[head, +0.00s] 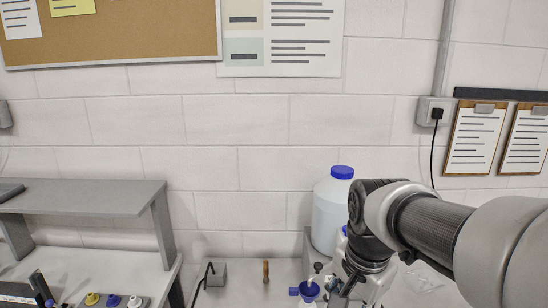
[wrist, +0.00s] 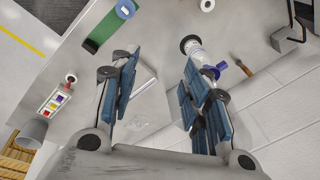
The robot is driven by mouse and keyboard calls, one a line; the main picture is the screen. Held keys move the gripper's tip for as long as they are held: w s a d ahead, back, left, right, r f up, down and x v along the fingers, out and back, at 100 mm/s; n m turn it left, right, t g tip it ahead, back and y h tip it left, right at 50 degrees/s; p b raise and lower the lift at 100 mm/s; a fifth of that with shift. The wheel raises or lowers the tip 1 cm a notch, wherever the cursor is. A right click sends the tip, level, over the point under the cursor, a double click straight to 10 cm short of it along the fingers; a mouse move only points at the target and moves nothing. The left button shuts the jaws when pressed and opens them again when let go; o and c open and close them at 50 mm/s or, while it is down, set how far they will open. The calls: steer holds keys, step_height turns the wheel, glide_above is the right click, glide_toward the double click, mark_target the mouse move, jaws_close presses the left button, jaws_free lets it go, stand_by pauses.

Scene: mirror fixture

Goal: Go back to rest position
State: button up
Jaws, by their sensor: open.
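My gripper (wrist: 160,66) is open, with its two blue-padded fingers apart and nothing between them. In the head view my gripper (head: 345,288) is low at the right, over the counter, partly cut off by the bottom edge and hidden by my arm. A blue cup-like piece (head: 309,290) with a pale stem stands just left of it. In the wrist view a white bottle-like thing with a dark round end (wrist: 191,46) and a blue part lies beyond the right finger. I cannot tell whether the finger touches it.
A large white jug (head: 328,214) with a blue cap stands behind my arm. A wooden-handled tool (head: 266,271) and a grey block (head: 218,273) are left of it. A grey shelf (head: 85,195) is at the left. The wall is close behind.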

steer(key=s+f+n+t+b, duration=0.2)
steer(key=s+f+n+b, duration=0.6)
steer(key=s, duration=0.8)
step_height(320, 180, down, 3)
steer(key=n, duration=0.2)
steer(key=shift+d+r+n, duration=0.15)
steer(key=shift+d+n, duration=0.05)
steer(key=shift+n, duration=0.1)
